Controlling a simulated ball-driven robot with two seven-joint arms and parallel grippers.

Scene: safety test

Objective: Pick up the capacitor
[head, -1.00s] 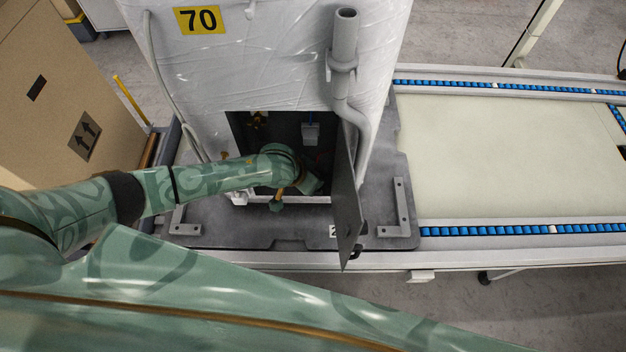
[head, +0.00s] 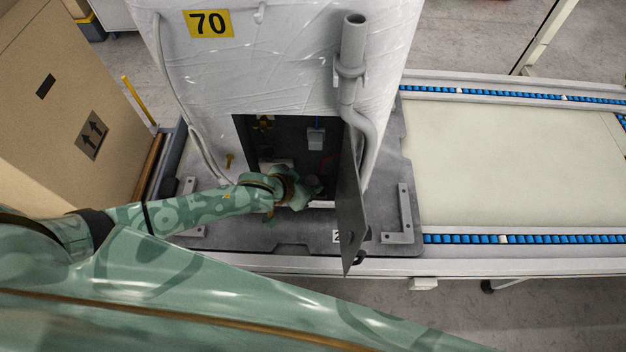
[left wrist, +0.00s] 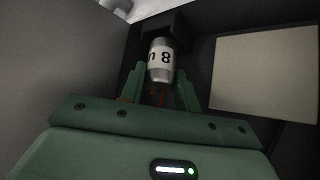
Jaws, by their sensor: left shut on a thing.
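The capacitor (left wrist: 161,62) is a silver cylinder with a white label band and dark printed characters. It shows in the left wrist view, inside the dark compartment, with its far end at a black holder (left wrist: 166,27). My left gripper (left wrist: 161,88) is shut on the capacitor, one green finger on each side of it. In the head view my left gripper (head: 308,188) is at the opening of the cabinet compartment (head: 287,140), and the capacitor cannot be made out there. My right gripper is not in view.
The open compartment door (head: 349,205) stands just right of my left gripper. A grey pipe (head: 352,55) runs down the white cabinet (head: 285,70). A pale box (head: 316,139) hangs inside the compartment. The conveyor (head: 505,165) at right is bare.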

